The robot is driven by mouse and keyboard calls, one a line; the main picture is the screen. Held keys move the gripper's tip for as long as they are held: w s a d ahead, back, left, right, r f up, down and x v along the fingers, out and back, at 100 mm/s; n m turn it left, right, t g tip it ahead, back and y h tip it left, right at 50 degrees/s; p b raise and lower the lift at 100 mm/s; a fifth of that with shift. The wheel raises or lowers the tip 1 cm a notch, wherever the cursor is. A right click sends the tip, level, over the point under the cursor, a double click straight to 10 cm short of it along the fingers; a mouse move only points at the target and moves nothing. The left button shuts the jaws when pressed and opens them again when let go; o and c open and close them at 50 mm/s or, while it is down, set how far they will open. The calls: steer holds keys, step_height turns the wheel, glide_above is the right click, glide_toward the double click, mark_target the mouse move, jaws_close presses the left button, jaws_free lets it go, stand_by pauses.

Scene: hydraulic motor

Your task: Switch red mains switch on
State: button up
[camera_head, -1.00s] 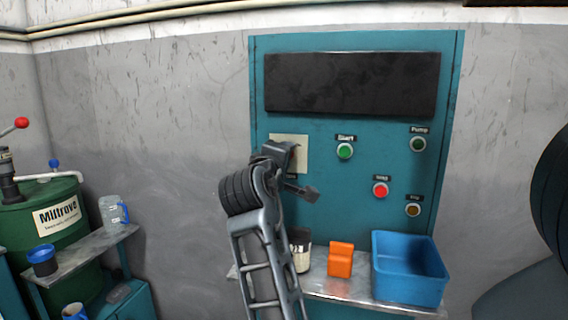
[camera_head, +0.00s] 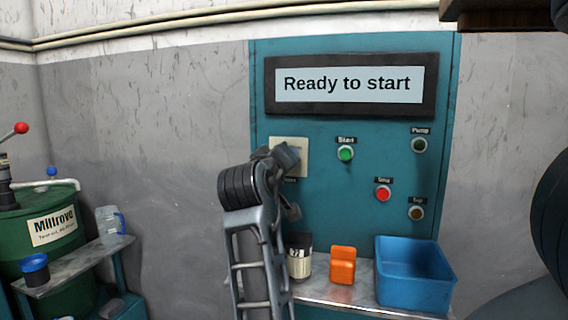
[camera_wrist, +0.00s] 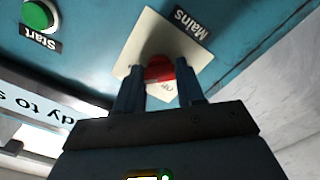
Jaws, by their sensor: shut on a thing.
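The switch itself is hidden there by my gripper. The display (camera_head: 348,84) at the top of the panel is lit and reads "Ready to start".
A green Start button (camera_head: 345,153) is right of the plate, with a red button (camera_head: 383,193) lower right and a Pump button (camera_head: 419,145) further right. A shelf below holds a jar (camera_head: 300,262), an orange block (camera_head: 342,265) and a blue bin (camera_head: 412,280).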

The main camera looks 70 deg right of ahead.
steer(key=shift+f, duration=0.15)
steer(key=o, duration=1)
steer(key=shift+o, duration=0.2)
steer(key=a+b, duration=0.1)
steer(key=a, duration=0.6)
steer(key=shift+s+a, duration=0.3)
steer(key=shift+a, duration=0.05)
